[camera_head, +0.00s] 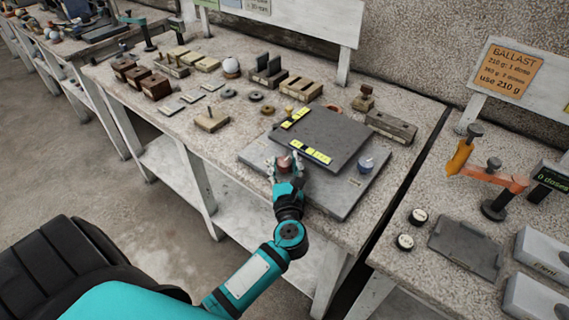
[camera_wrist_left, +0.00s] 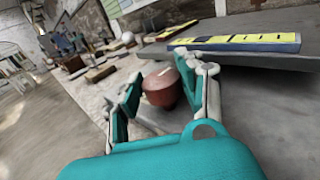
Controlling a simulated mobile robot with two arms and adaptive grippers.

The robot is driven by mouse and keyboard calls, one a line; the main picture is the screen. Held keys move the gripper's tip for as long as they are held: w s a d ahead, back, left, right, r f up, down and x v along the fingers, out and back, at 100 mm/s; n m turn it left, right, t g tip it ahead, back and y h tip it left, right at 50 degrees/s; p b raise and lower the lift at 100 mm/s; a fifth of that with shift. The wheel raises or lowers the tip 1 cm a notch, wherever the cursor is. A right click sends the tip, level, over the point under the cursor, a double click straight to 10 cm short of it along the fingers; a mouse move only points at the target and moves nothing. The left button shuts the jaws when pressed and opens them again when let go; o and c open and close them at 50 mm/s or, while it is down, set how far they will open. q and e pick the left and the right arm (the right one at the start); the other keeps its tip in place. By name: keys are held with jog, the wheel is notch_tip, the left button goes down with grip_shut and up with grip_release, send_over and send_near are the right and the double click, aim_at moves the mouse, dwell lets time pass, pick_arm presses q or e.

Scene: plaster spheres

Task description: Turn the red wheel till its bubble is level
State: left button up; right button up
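The red wheel (camera_head: 284,162) is at the front left of the grey plate (camera_head: 320,132), on a wider grey base (camera_head: 335,197). In the left wrist view the red wheel (camera_wrist_left: 160,86) is a dull red knob between my fingers. My left gripper (camera_head: 285,170) is open around the wheel, with a gap at the left finger; the right finger overlaps the wheel's edge, and contact is unclear. Yellow level strips lie along the plate's front (camera_head: 310,154) and left edge (camera_head: 295,117). The bubble is too small to read. My right gripper is out of view.
A blue-and-white wheel (camera_head: 365,165) is at the base's right, and a small yellow knob (camera_head: 289,108) is behind. A gap separates the right bench, which has an orange clamp arm (camera_head: 490,176).

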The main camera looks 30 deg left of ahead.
pick_arm(q)
jog(key=c, duration=0.5)
jog(key=shift+m+t+h, duration=0.3)
